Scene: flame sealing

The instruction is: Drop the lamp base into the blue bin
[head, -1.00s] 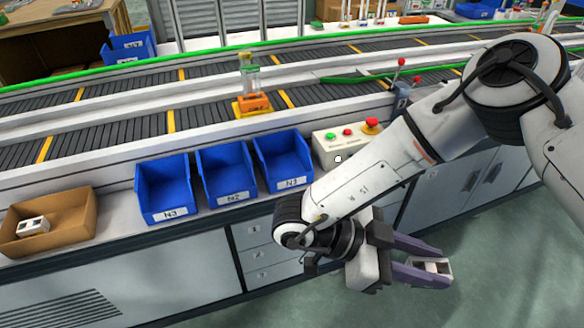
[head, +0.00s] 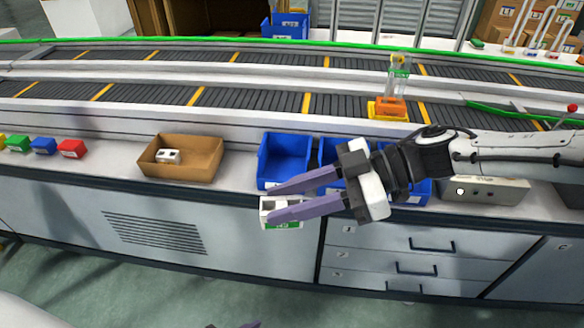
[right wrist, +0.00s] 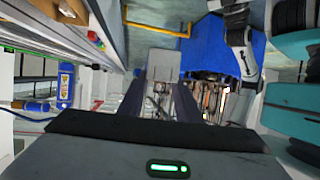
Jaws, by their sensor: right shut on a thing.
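The lamp base (head: 267,206) is a small white block with a green label. My right gripper (head: 281,202) is shut on it with its purple fingers pointing left. In the head view it appears over the counter's front, just below the leftmost blue bin (head: 285,150). Two more blue bins stand to its right: the middle one (head: 329,152) and the right one (head: 420,190) are largely covered by my right gripper and wrist. The bin labels are hidden or unreadable.
A brown cardboard box (head: 199,171) with a white block (head: 168,156) inside stands left of the bins. Small coloured bins, including a red one (head: 72,148), stand further left. A conveyor (head: 270,87) carries an orange-based fixture (head: 388,108). A control box (head: 485,188) sits right of the bins.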

